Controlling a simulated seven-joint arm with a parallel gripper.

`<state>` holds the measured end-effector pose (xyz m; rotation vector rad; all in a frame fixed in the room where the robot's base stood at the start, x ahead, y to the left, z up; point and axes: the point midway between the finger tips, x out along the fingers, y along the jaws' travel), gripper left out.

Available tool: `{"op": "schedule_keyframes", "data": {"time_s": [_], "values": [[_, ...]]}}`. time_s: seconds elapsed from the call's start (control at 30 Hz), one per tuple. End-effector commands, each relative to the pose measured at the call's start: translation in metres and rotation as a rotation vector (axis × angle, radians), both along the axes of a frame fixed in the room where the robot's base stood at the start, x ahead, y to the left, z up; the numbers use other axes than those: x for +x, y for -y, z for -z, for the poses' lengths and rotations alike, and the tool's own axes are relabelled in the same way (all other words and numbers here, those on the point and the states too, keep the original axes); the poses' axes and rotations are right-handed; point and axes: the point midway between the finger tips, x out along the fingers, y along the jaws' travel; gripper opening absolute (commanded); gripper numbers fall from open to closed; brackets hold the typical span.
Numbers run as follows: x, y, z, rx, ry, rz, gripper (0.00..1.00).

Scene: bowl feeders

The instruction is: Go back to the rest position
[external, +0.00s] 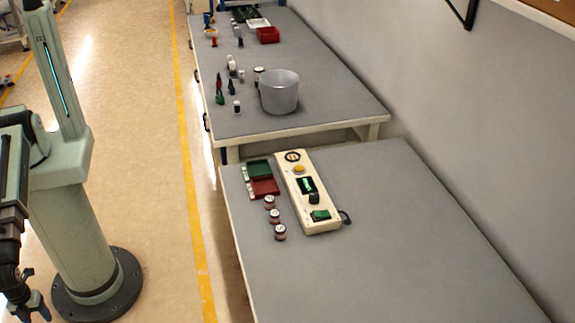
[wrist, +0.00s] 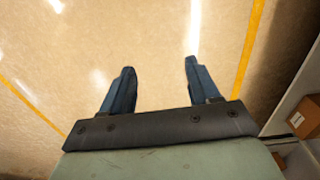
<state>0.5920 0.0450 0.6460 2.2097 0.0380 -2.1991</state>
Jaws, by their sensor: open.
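My gripper (wrist: 160,72) is open and empty in the wrist view, its two blue fingers apart over bare tan floor. In the external view my gripper (external: 32,308) hangs low at the bottom left, beside the round foot of my column. It is clear of both tables, and no object is near its fingers. Part of it is cut off by the frame's lower left edge.
The near grey table (external: 390,260) holds a control box (external: 308,192), a green tray (external: 259,170), a red tray (external: 265,187) and several small jars. The far table (external: 320,60) holds a grey bucket (external: 279,92). A cardboard box (wrist: 294,115) sits at the wrist view's right. The floor is clear.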

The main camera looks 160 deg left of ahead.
Motion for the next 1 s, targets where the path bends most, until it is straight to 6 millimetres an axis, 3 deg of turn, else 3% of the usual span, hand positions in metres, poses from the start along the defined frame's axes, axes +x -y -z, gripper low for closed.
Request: {"op": "schedule_keyframes", "data": {"time_s": [0.03, 0.27, 0.47, 0.67, 1.0], "values": [[-0.014, 0.012, 0.001, 0.0, 0.0, 0.011, 0.61], [-0.05, 0.048, 0.01, 0.0, -0.003, 0.038, 0.61], [-0.07, 0.045, 0.039, -0.001, -0.064, 0.035, 0.61], [-0.102, 0.045, 0.072, -0.003, -0.139, 0.035, 0.61], [-0.185, 0.046, 0.138, -0.005, -0.311, 0.037, 0.61]]}}
